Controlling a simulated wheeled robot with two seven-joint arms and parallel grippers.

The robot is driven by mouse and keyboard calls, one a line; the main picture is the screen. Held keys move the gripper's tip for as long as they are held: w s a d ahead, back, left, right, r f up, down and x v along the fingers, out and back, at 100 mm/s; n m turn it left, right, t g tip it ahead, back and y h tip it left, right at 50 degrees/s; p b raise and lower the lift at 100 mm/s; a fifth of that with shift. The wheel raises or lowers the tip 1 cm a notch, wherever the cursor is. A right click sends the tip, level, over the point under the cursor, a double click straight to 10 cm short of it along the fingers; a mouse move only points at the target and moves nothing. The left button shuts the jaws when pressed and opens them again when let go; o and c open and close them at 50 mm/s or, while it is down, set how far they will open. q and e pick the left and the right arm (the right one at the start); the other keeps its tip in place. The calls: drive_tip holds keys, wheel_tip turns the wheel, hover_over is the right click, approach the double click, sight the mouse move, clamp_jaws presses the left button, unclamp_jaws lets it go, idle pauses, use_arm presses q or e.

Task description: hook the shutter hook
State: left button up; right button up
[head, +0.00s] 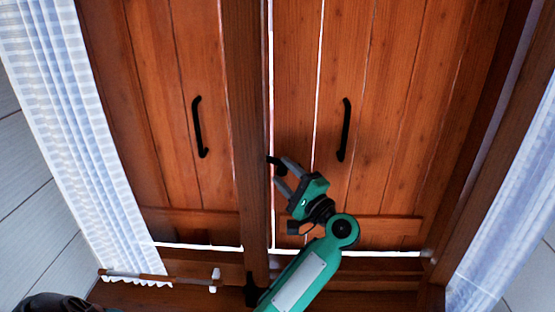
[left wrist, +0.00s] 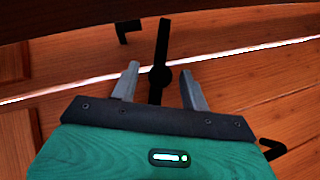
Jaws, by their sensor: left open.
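The shutter hook (left wrist: 163,45) is a slim black bar with a round boss, seen in the left wrist view. It crosses the bright gap between boards. A small black bracket (left wrist: 127,28), probably its catch, stands left of the bar's far end, apart from it. In the head view, only a small black piece of this hardware (head: 273,160) shows beside the centre post. My left gripper (head: 280,171) is open there, its fingers on either side of the bar in the left wrist view (left wrist: 160,70). I cannot tell whether they touch it. My right gripper is not in view.
Each has a black handle, left (head: 198,127) and right (head: 345,130). White curtains hang at both sides.

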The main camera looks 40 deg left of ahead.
sight(284, 174)
use_arm(q)
drive_tip(key=shift+p+x, duration=0.4)
drive_tip(key=shift+x, duration=1.25)
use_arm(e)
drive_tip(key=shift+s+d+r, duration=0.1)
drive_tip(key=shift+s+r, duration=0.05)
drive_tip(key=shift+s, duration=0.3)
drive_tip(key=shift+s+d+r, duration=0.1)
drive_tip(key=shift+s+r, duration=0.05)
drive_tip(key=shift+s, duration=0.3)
use_arm(q)
clamp_jaws()
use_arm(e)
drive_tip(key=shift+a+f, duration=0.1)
